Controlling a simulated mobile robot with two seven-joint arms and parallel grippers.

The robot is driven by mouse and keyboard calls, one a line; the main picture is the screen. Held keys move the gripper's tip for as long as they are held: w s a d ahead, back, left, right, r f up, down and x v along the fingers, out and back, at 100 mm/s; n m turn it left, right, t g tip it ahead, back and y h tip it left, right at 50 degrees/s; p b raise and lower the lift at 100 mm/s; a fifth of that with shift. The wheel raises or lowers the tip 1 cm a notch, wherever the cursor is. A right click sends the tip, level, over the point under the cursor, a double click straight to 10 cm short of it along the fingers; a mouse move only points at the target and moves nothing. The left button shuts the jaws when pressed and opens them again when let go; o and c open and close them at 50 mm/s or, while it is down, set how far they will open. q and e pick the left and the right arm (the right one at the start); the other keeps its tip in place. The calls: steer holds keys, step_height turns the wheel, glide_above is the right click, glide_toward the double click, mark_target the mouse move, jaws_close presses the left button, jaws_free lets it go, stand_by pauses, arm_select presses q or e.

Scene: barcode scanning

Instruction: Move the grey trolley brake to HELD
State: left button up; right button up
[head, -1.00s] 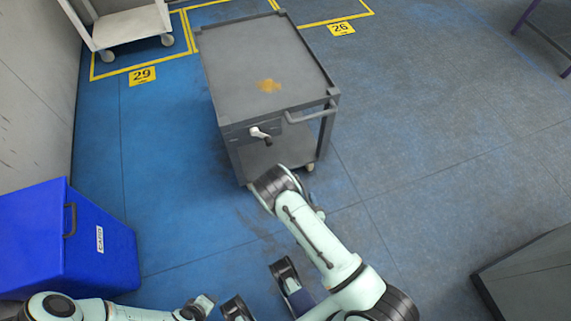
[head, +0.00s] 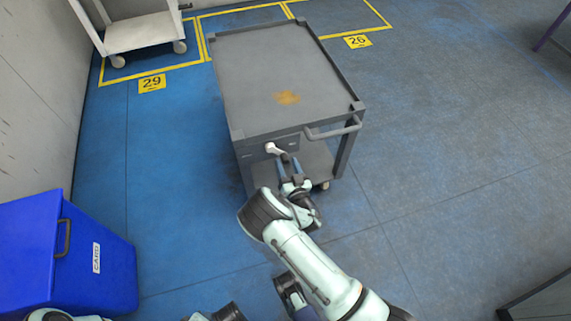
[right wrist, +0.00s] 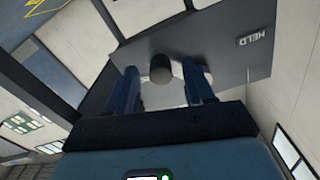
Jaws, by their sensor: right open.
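The grey trolley (head: 285,80) stands in the upper middle of the head view, with a rust-coloured stain on its top. Its brake lever (head: 272,148) has a white arm on the front panel, below the top edge. My right gripper (head: 289,162) is open at the lever's free end. In the right wrist view, the lever's dark round knob (right wrist: 160,68) shows between the two blue fingers, with visible gaps beside it. A HELD label (right wrist: 255,38) is on the panel, to the upper right there. My left gripper's fingers are not visible.
The trolley's handle (head: 335,130) juts out just right of the lever. A blue CARD bin (head: 65,255) stands at lower left. A white trolley (head: 135,32) is at the back left. The blue floor right of the grey trolley is clear.

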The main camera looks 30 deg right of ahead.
steer(key=shift+w+d, duration=0.15)
steer(key=shift+w, duration=0.5)
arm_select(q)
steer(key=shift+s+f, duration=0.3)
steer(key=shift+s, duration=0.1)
arm_select(e)
jaws_close()
